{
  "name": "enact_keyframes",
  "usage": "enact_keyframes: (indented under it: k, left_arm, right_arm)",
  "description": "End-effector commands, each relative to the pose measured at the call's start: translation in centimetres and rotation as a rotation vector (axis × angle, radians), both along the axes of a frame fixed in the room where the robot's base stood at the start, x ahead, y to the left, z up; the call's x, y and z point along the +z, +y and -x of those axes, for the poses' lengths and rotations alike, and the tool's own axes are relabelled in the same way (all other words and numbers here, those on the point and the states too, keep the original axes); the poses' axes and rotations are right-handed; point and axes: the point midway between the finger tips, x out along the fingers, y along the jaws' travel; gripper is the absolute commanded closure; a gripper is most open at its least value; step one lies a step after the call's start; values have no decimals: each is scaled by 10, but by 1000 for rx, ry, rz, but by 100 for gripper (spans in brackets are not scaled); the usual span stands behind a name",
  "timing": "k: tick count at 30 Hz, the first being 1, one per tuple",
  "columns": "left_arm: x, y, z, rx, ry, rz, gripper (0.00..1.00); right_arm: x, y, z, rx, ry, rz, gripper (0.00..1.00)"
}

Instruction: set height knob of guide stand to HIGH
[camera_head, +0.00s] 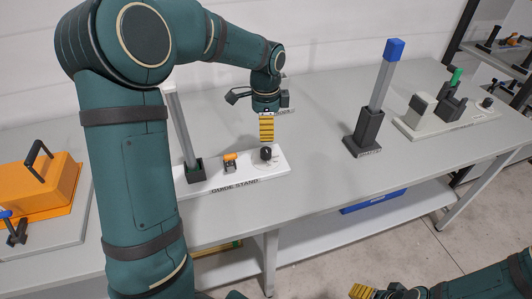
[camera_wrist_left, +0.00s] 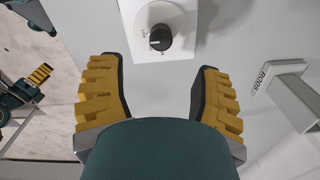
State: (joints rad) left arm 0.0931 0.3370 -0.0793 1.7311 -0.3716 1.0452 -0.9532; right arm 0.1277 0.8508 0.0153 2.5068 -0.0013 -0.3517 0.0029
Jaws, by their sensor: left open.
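The guide stand (camera_head: 215,184) is a white plate labelled GUIDE STAND near the front edge of the bench. It carries a grey upright post (camera_head: 181,125), an orange-topped piece (camera_head: 230,158) and a black height knob (camera_head: 266,153) at its right end. In the left wrist view the knob (camera_wrist_left: 160,38) is round with a white mark towards its left side; the dial lettering is too small to read. My left gripper (camera_head: 266,138) points down above the knob. In the wrist view its yellow fingers (camera_wrist_left: 157,75) are open and empty, apart from the knob. My right gripper (camera_head: 364,291) is low at the bottom edge, partly cut off.
A grey post with a blue top (camera_head: 394,50) stands in a dark holder (camera_head: 365,130) to the right. A white unit with a green-topped lever (camera_head: 457,76) stands farther right. An orange case (camera_head: 38,188) lies at the left. Bare bench lies between guide stand and blue-topped post.

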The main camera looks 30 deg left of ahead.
Motion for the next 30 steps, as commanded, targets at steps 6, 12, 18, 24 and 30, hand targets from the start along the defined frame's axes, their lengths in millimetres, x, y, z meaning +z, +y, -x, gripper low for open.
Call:
enact_keyframes:
  k: [6, 12, 18, 24, 30]
  left_arm:
    - [-48, 0, 0, 0, 3, 1, 35]
    - [-82, 0, 0, 1, 3, 1, 35]
    - [-100, 0, 0, 1, 2, 1, 35]
    - [-104, 0, 0, 1, 0, 0, 35]
    - [-104, 0, 0, 1, -1, 1, 40]
  right_arm:
    - [-14, 0, -3, -1, -6, 1, 31]
    - [-22, 0, -4, -2, -10, 1, 31]
    - [-26, 0, -5, -3, -13, 2, 31]
    - [-27, -1, -6, -3, -14, 2, 31]
    - [-26, 0, -6, -3, -14, 2, 31]
